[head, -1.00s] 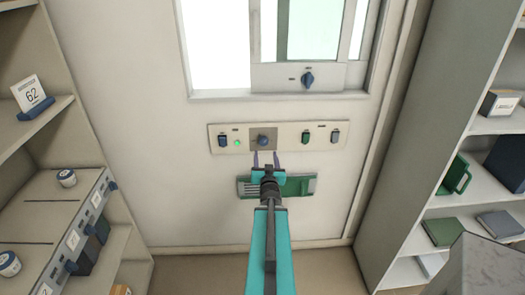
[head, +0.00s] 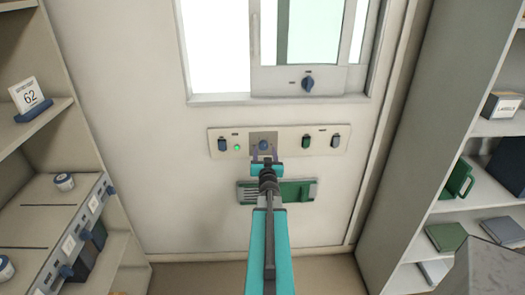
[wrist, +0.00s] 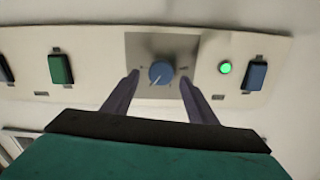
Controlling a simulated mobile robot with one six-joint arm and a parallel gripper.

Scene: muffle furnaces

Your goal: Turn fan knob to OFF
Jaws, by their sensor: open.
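The fan knob appears to be the round blue knob (head: 264,145) on a grey plate in the middle of the wall panel (head: 228,132). In the wrist view the knob (wrist: 161,73) shows a pale pointer line toward the lower left; the labels beside it are too small to read. My gripper (head: 265,152) is open at the panel. In the wrist view its two fingers (wrist: 160,88) stand on either side of the knob, with gaps between them and it. I cannot tell how deep the fingertips reach.
A green lamp (wrist: 225,67) is lit on the panel, beside a blue switch (wrist: 255,75). A green switch (wrist: 60,68) is on the other side. Another blue knob (head: 308,84) is on the window frame above. A green wall rack (head: 297,191) hangs below. Shelves stand left and right.

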